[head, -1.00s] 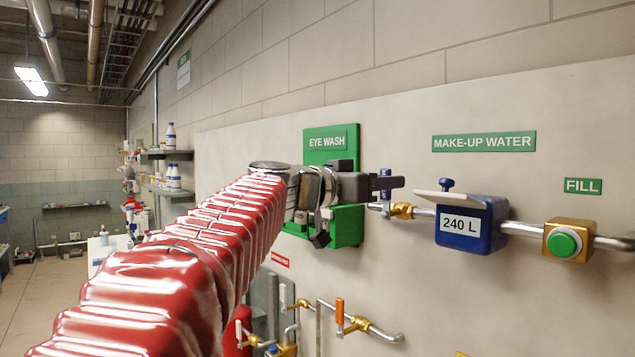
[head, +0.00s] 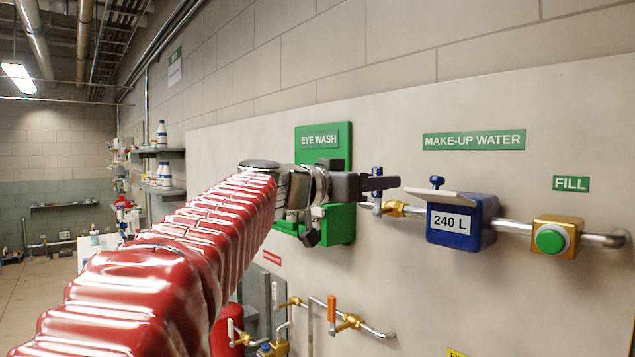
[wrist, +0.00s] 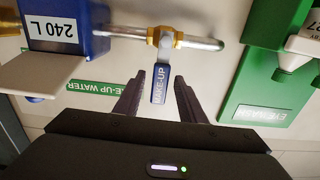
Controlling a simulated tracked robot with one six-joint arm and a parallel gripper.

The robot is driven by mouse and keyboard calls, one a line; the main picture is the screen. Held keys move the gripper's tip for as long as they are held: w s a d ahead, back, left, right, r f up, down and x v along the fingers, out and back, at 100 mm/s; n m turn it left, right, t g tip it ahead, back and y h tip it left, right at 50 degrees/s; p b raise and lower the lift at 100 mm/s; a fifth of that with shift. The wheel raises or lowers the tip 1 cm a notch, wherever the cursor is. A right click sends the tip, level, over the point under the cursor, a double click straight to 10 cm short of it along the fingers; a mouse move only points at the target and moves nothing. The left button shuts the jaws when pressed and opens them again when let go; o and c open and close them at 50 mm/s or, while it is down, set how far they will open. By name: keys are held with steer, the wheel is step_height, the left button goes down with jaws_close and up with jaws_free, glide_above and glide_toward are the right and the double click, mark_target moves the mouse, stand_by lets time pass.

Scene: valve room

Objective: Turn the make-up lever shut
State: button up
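The make-up lever (wrist: 159,84) is a blue handle labelled MAKE-UP on a brass valve (wrist: 166,39) in the pipe. In the head view the lever (head: 377,173) stands upright, crosswise to the pipe, partly hidden behind my fingers. My gripper (wrist: 160,80) is open in the wrist view, with one dark finger on each side of the lever. A gap shows between each finger and the lever; I cannot tell the depth. In the head view my gripper (head: 382,183) reaches across the lever from the left.
The blue 240 L box (head: 468,221) with its pale flap and the green FILL button (head: 551,239) are to the right. The green eye wash unit (head: 341,222) is close beside my gripper.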

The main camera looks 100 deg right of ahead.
steer(key=shift+w, duration=0.1)
steer(key=v, duration=1.3)
steer(key=shift+w+a, duration=0.2)
steer(key=shift+w, duration=0.1)
